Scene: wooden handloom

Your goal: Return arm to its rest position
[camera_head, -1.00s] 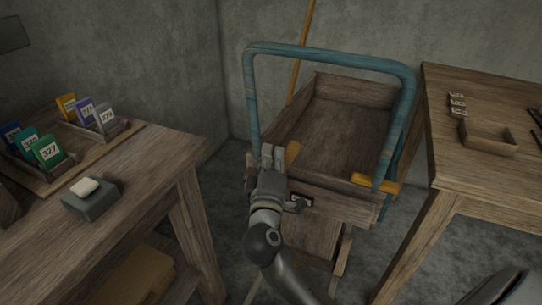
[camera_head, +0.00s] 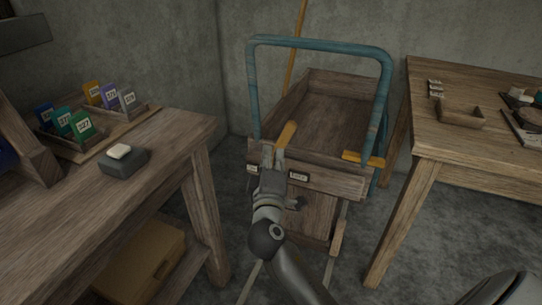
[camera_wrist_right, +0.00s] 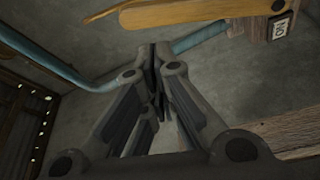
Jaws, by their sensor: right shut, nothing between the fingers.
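My right gripper (camera_head: 273,154) is in the middle of the head view, in front of the near end of a wooden cart (camera_head: 335,110) with a blue tubular handle (camera_head: 320,42). Its fingers point away from me, beside a yellow-orange grip (camera_head: 287,134) on the cart's left side. In the right wrist view the gripper's fingers (camera_wrist_right: 158,60) are together with nothing between them. The yellow grip (camera_wrist_right: 190,12) and the blue tube (camera_wrist_right: 55,62) show beyond the fingers. The gripper appears apart from both. My left gripper is not in view.
A wooden table (camera_head: 70,235) at left holds a rack (camera_head: 140,113) of numbered cards and a grey box (camera_head: 122,163) with a white piece on top. Another table (camera_head: 480,155) at right carries a small wooden tray (camera_head: 460,122). Bare floor shows between the cart and both tables.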

